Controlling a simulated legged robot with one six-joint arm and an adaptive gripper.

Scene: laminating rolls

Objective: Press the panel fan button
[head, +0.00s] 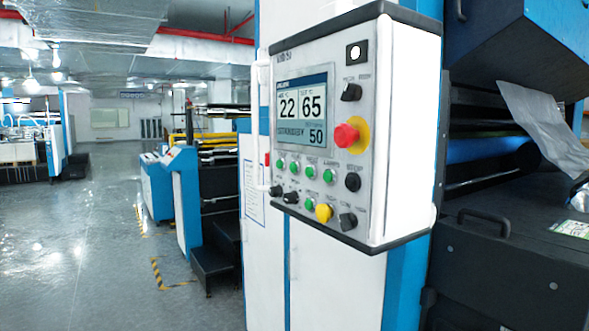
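A white control panel (377,150) with dark top and bottom edges is mounted on a tall white and blue machine cabinet. Its screen (305,108) reads 22, 65 and 50. A red emergency button (346,135) on a yellow base sits right of the screen. A row of green buttons (311,173) lies under the screen, and another green button (307,204) sits lower beside a yellow one (324,212). Several black knobs (350,92) are on the face. The labels are too small to read, so I cannot tell which is the fan button. My gripper is not in view.
Dark machinery with a handle (482,222) and a blue roller (490,150) stands at the right. Blue and white machines (186,200) and dark steps (212,262) stand behind left. The grey floor (85,255) at left is open, with yellow-black floor marking.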

